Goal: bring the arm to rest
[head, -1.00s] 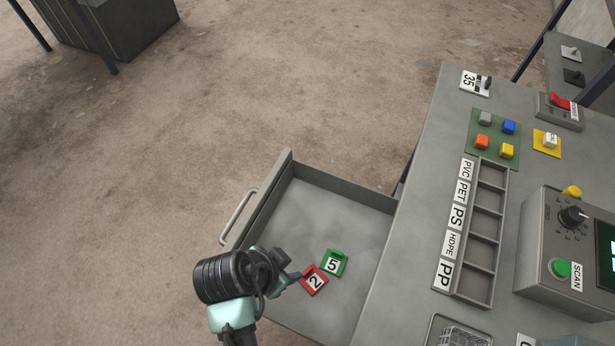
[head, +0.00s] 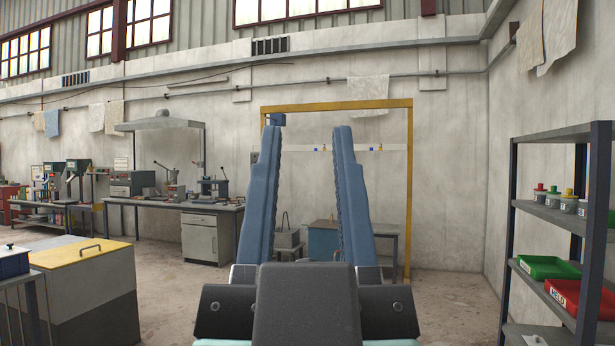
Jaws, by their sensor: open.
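My gripper (head: 308,135) stands in the middle of the head view, close to the camera. Its two blue fingers point up and away, spread apart with a clear gap between them. Nothing is held between the fingers. The dark gripper body fills the bottom centre. The drawer and the sorting bench are not in view now.
At the right stands a metal shelf (head: 545,210) with a green tray (head: 548,267), a red tray (head: 580,298) and several small pots. A yellow-topped cabinet (head: 85,290) stands at the lower left. Workbenches line the far wall, with open floor before them.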

